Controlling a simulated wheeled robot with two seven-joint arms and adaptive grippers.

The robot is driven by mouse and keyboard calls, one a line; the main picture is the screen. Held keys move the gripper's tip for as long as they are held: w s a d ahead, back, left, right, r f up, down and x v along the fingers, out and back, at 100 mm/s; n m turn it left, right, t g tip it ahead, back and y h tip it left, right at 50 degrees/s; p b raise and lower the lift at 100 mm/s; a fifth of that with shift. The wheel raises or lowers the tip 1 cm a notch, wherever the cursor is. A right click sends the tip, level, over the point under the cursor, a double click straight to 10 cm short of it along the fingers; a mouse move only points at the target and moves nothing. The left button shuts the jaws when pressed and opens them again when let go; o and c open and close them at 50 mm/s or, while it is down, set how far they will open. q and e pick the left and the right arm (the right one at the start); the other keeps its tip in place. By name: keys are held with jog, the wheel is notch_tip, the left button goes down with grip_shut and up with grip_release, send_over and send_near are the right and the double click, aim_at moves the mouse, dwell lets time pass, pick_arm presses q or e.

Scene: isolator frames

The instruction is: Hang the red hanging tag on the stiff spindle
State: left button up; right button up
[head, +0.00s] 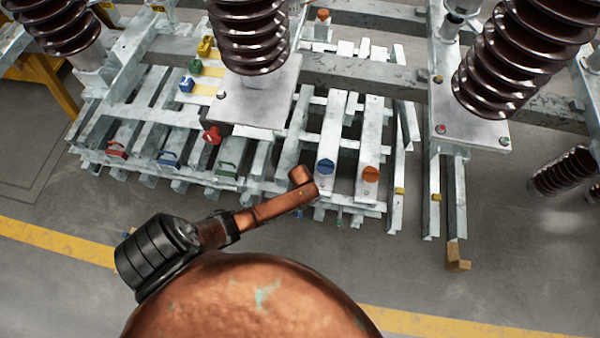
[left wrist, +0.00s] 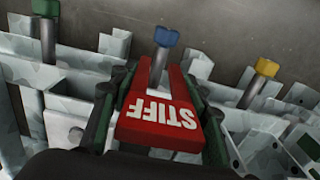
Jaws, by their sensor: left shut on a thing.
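In the left wrist view, a red tag (left wrist: 160,122) with upside-down white "STIFF" lettering sits between the dark green fingers of my left gripper (left wrist: 160,108), which is shut on it. The tag has two prongs pointing away from me with a slot between them. A blue-capped metal spindle (left wrist: 166,38) stands in line with the slot; its shaft shows between the prong tips. I cannot tell whether tag and spindle touch. No label shows which spindle is the stiff one. My right gripper is not in view.
A green-capped spindle (left wrist: 46,9) and a yellow-capped spindle (left wrist: 265,68) stand either side. Brown ribbed insulators (head: 247,35) rise above. Open floor (head: 500,270) lies at right.

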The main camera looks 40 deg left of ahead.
pick_arm(q)
jog(key=shift+p, duration=0.5)
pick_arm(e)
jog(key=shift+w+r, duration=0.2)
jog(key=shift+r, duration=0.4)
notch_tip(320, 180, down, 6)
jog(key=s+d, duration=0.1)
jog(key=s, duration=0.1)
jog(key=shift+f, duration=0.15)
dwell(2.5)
pick_arm(q)
jog(key=shift+f+b, duration=0.65)
jog(key=shift+f, duration=0.45)
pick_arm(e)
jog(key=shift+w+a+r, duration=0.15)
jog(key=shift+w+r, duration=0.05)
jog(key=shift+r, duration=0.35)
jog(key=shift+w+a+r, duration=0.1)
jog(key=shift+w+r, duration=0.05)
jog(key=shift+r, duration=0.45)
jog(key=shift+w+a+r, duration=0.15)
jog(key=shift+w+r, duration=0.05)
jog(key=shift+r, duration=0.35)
